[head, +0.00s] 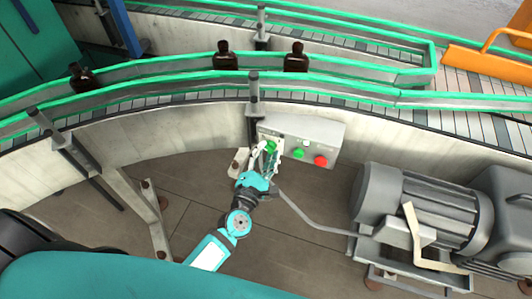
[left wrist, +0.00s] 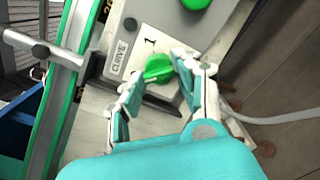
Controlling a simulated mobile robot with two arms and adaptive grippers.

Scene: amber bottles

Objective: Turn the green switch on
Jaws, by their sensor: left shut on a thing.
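The green switch (left wrist: 157,68) is a rotary knob on a grey plate marked "1" and "CURVE" in the left wrist view. In the head view, it shows as a green spot (head: 271,147) at the left of the grey control box (head: 328,132). My left gripper (left wrist: 156,72) is shut on the green switch, with one finger on each side of it. In the head view my left gripper (head: 267,152) reaches up to the box front and partly covers the switch. My right gripper is in neither view.
A green button (head: 298,154) and a red button (head: 320,160) sit right of the switch. Curved conveyors with green rails (head: 180,78) carry amber bottles (head: 225,57). A post (head: 254,95) stands beside the box. A grey motor (head: 420,205) stands at the right.

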